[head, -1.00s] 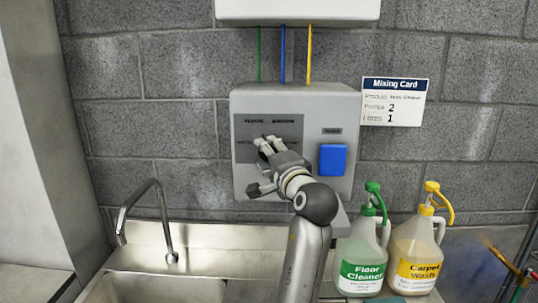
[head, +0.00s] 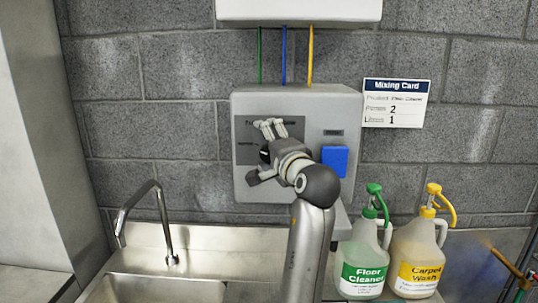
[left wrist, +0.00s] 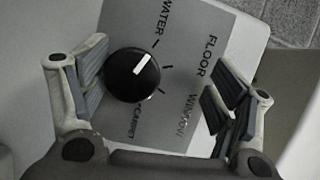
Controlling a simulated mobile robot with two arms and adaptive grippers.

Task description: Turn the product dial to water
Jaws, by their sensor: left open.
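The product dial (left wrist: 133,75) is a round black knob with a white pointer, on a grey label plate (left wrist: 175,30) reading WATER, FLOOR, WINDOW and CARPET. Its pointer aims up and right in the left wrist view, between the WATER and FLOOR ticks and seemingly nearer WATER. My left gripper (head: 268,130) is open in front of the dispenser box (head: 300,97). In the head view the gripper hides most of the dial. My right gripper is not in view.
A blue button (head: 335,160) is right of the dial. A mixing card (head: 396,103) hangs on the wall. A floor cleaner jug (head: 365,262) and a carpet wash jug (head: 416,262) stand at lower right. A sink with a faucet (head: 165,225) is at lower left.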

